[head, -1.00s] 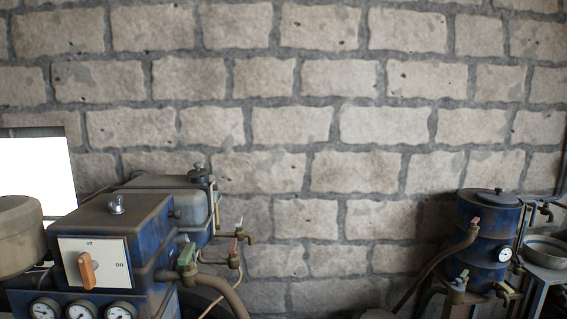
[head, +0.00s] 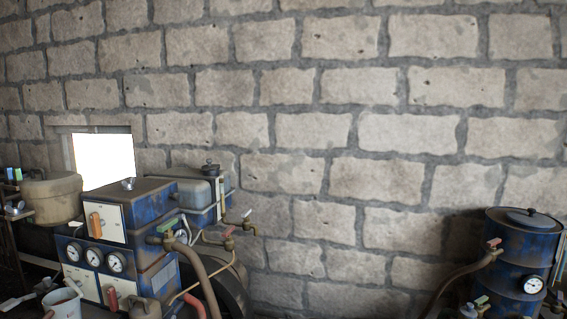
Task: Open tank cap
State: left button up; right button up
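A blue and grey tank (head: 188,192) stands behind the engine's control box at the left of the head view. A dark cap (head: 210,169) sits on top of it. A second tank, a blue drum (head: 519,252), stands at the far right with a round lid and knob (head: 531,216) on top. The lid looks seated. I cannot tell from the picture which of these is the task's tank cap. Neither of my grippers shows in the view.
The blue control box (head: 130,215) carries an orange switch and several gauges. Valves and hoses (head: 186,250) stick out on its right. A brick wall (head: 350,150) closes the back. A bucket (head: 62,303) stands at the lower left. Open floor is not visible.

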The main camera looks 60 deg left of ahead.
aim_at(210, 167)
jog(key=i+l+u, duration=0.15)
jog(key=i+l, duration=0.2)
jog(key=i, duration=0.15)
jog(key=i+l+u, duration=0.15)
jog(key=i+l, duration=0.2)
jog(key=i, duration=0.15)
jog(key=i+j+u, duration=0.1)
jog(key=i+u, duration=0.15)
jog(key=u, duration=0.2)
jog(key=i+u, duration=0.2)
jog(key=u, duration=0.25)
jog(key=i+l+u, duration=0.15)
jog(key=u, duration=0.3)
jog(key=i+l+u, duration=0.2)
jog(key=u, duration=0.2)
jog(key=i, duration=0.1)
